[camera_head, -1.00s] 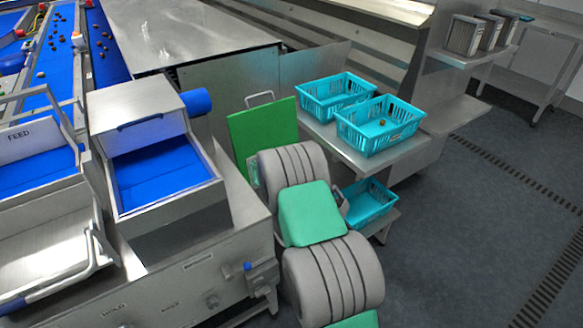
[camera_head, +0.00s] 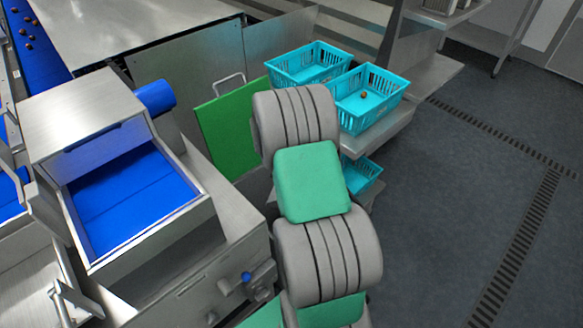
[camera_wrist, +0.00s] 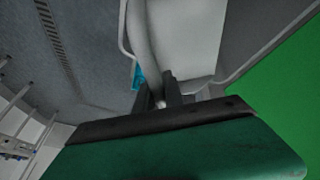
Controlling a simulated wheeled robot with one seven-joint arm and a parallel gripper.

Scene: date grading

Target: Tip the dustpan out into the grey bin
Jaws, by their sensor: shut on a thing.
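In the wrist view my gripper (camera_wrist: 160,100) has its dark fingers closed around a grey, rounded handle (camera_wrist: 145,45), which looks like the dustpan's. A pale grey flat surface (camera_wrist: 188,38) beside the handle may be its pan; I cannot make out what lies in it. A darker grey surface (camera_wrist: 265,35) with a pale rounded rim lies to the right; I cannot tell whether it is the grey bin. In the head view my own arm hides the gripper and the dustpan, and no grey bin is clear.
A green board (camera_head: 238,128) with a metal handle stands behind my arm. Cyan crates (camera_head: 368,98) stand on a steel shelf to the right. A steel feed machine (camera_head: 135,190) with a blue belt fills the left. The dark floor (camera_head: 450,200) on the right is clear.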

